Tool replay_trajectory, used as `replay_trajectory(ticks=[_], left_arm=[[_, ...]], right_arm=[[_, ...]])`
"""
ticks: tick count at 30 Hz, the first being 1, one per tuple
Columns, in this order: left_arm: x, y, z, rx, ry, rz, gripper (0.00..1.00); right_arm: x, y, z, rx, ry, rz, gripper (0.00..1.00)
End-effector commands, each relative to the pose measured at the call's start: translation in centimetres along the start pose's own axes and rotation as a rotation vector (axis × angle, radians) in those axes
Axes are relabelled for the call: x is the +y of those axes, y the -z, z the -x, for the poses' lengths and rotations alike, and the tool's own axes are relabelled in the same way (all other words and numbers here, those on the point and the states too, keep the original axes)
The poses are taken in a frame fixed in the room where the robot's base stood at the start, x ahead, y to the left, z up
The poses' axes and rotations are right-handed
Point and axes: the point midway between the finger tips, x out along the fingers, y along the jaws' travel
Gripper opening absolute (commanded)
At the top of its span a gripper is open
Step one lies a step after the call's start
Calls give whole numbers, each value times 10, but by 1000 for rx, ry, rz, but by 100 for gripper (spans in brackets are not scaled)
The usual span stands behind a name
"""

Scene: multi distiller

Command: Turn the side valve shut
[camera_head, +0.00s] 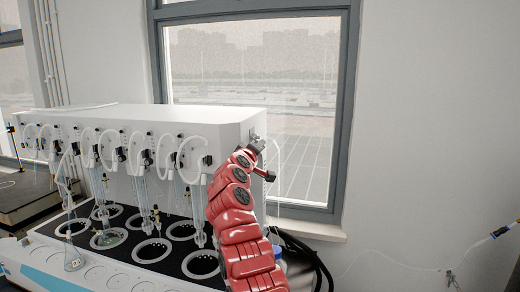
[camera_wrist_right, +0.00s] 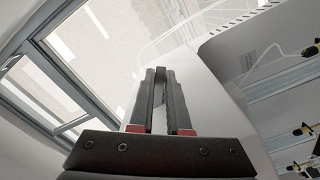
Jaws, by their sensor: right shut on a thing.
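The multi distiller (camera_head: 190,117) is a long white housing with a row of glass tubes and white hoses on its front. My right arm reaches up in front of its right end. My right gripper (camera_head: 256,143) is at the upper right side of the housing. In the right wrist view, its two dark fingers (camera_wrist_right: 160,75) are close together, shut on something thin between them. The side valve itself is mostly hidden by the fingers, and its angle cannot be told. My left gripper is in neither view.
Black round wells (camera_head: 152,251) and a glass flask (camera_head: 73,260) stand below the tubes. A window (camera_head: 255,60) and sill are behind. Thin hoses hang beside the right end of the housing. The wall to the right is clear, apart from a small tap with tubing (camera_head: 500,231).

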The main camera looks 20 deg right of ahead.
Motion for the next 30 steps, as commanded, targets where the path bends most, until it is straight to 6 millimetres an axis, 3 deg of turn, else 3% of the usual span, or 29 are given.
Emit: replay_trajectory(ticks=[16,17,21,30], left_arm=[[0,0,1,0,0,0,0],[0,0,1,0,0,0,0],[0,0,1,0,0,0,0],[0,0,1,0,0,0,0]], right_arm=[[-1,0,0,0,0,-31,0],[-2,0,0,0,0,-31,18],[-1,0,0,0,0,-31,44],[-1,0,0,0,0,-31,45]])
